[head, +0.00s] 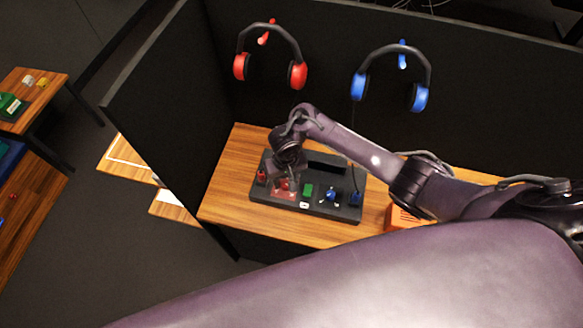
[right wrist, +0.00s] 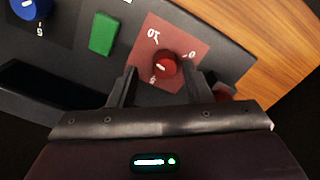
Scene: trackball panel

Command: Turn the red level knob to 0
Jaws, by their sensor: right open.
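The red level knob (right wrist: 164,67) sits on a red square patch of the dark panel (head: 322,211), with a white pointer mark on its top. Printed numbers stand around it, and the pointer aims at none of them clearly. In the right wrist view my right gripper (right wrist: 158,78) is open, with one finger on each side of the knob and gaps visible. In the head view my right gripper (head: 285,172) is over the left part of the panel and partly covers the red knob (head: 284,184). My left gripper is not in view.
A green block (right wrist: 103,34) and a blue knob (right wrist: 30,8) are on the panel beside the red patch; the blue knob also shows in the head view (head: 331,194). Red headphones (head: 297,74) and blue headphones (head: 419,97) hang on the dark wall behind. Bare wooden table (head: 225,190) lies left of the panel.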

